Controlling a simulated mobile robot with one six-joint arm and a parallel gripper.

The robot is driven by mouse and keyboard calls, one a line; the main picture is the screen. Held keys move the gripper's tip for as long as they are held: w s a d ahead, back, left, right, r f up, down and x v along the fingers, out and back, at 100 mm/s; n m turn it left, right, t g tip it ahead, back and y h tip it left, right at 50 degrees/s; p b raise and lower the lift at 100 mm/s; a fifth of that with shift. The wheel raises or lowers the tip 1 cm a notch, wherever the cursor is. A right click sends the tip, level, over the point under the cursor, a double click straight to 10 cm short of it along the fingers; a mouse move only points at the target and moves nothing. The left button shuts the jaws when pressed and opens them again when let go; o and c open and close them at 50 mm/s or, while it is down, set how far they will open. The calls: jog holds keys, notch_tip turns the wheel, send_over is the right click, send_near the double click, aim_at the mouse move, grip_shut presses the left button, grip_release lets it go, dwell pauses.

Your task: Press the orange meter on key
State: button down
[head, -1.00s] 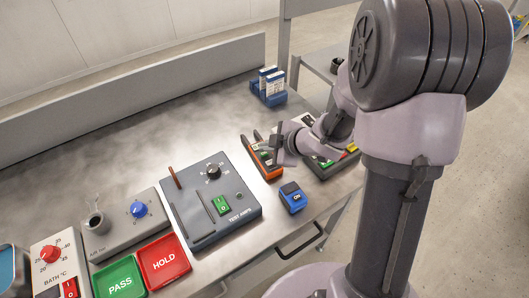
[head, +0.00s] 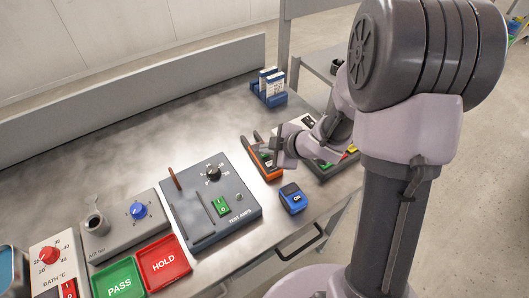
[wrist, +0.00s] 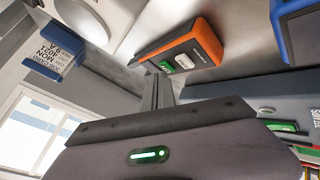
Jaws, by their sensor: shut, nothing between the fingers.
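The orange meter (head: 264,174) lies on the bench right of the grey test amps box, partly hidden by my gripper (head: 272,142) in the head view. In the wrist view the orange meter (wrist: 205,45) shows a green key (wrist: 167,67) and a white key (wrist: 185,61) on its dark face. My gripper (wrist: 158,78) is shut and empty there. Its fingertips appear just beside the green key; I cannot tell whether they touch it.
The blue ON box (head: 292,198) stands near the bench's front edge. The test amps box (head: 190,225) is to the left. Another dark panel (head: 325,168) lies right, partly behind my arm. A blue rack (head: 268,92) stands at the back. The bench behind the test box is clear.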

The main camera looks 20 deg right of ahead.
jog(key=shift+r, duration=0.35)
notch_tip(320, 180, up, 6)
jog(key=p, duration=0.6)
